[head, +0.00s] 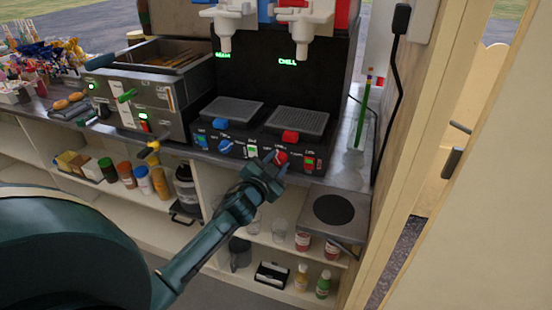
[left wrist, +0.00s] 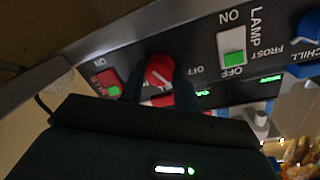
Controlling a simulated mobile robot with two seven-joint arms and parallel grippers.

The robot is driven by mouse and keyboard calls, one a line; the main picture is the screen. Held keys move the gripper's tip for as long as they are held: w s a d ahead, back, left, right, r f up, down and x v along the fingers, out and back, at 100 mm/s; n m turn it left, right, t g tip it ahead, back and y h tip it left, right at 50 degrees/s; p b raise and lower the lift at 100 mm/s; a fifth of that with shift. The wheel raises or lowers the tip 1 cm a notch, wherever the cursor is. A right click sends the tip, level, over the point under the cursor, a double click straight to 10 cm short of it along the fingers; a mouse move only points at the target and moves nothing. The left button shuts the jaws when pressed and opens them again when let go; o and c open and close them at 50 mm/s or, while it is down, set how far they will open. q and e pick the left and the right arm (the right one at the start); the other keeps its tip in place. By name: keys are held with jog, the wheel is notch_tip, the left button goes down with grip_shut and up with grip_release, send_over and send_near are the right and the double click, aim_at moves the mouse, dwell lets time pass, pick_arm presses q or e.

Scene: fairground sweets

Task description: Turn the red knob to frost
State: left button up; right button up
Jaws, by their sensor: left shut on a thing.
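The red knob (head: 281,157) sits on the black front panel of the slush machine (head: 240,146), right of the middle. My left gripper (head: 272,168) is at the panel with its fingers around the knob. In the left wrist view the red knob (left wrist: 160,70) is between the two fingers of my left gripper (left wrist: 161,92), which is shut on it. OFF shows beside the knob; its other labels are covered or too small to read. My right gripper is not in view.
A blue knob (head: 225,146), a lamp switch (head: 252,152) and a red-framed switch (head: 309,164) share the panel. Drip trays (head: 297,120) stand above it. A glass with a green straw (head: 360,130) and a dark round plate (head: 334,209) are to the right.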

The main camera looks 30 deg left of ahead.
pick_arm(q)
jog(key=m+p, duration=0.1)
jog(key=m, duration=0.2)
jog(key=shift+d+r, duration=0.1)
jog(key=m+p, duration=0.1)
jog(key=m, duration=0.2)
jog(key=shift+g+y, duration=0.4)
jog(key=shift+d+m+p, duration=0.1)
jog(key=shift+m+p, duration=0.2)
jog(key=shift+m, duration=0.5)
jog(key=m, duration=0.3)
jog(key=shift+y+p, duration=0.3)
jog(key=m, duration=0.4)
jog(key=shift+w+d+y+p, duration=0.1)
jog(key=shift+y+p, duration=0.2)
jog(key=shift+y, duration=0.1)
jog(key=shift+m, duration=0.7)
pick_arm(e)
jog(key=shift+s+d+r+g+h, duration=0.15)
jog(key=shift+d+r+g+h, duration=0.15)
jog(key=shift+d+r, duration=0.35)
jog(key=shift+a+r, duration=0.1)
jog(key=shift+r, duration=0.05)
pick_arm(q)
jog(key=o, duration=1)
